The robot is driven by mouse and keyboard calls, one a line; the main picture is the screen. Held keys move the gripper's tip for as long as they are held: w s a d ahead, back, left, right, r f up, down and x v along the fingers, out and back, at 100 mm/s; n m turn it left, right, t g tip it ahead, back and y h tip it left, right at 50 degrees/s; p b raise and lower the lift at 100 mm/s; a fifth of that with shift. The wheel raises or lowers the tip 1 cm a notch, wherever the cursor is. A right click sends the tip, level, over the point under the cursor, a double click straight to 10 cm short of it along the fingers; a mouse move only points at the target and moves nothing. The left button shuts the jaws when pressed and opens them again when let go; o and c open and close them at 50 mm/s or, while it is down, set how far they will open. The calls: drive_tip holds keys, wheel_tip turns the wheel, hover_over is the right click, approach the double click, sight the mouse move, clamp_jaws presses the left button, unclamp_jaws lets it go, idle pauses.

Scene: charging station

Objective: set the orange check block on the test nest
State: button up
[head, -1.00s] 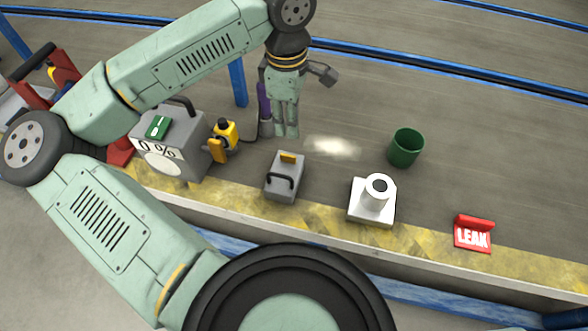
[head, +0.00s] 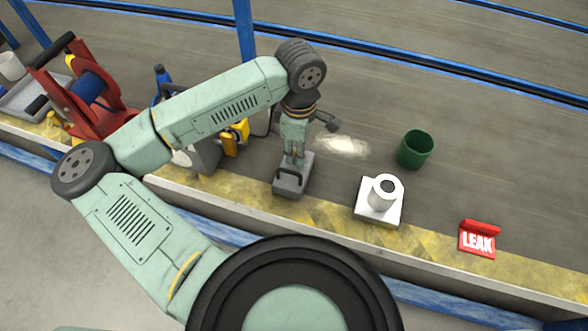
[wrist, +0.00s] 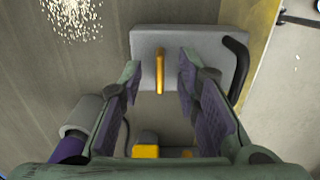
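The orange check block (wrist: 159,70) shows in the wrist view as a thin upright piece on a grey box (wrist: 205,45) with a black handle. The grey box also shows in the head view (head: 290,188); there the orange block is hidden behind my gripper. My gripper (head: 294,163) points down over the grey box. In the wrist view its fingers (wrist: 160,72) are open, one on each side of the orange block, with gaps between. A white square block with a round hollow post (head: 380,197) stands to the right; I cannot tell whether it is the test nest.
A green cup (head: 415,149) and a red LEAK sign (head: 478,240) stand farther right. Yellow plugs (head: 235,137) and a partly hidden grey unit are close on the left. A red reel (head: 85,95) is farther left. Pale granules (head: 342,145) lie behind. The yellow-marked front edge is near.

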clamp_jaws()
idle(0.3)
idle(0.7)
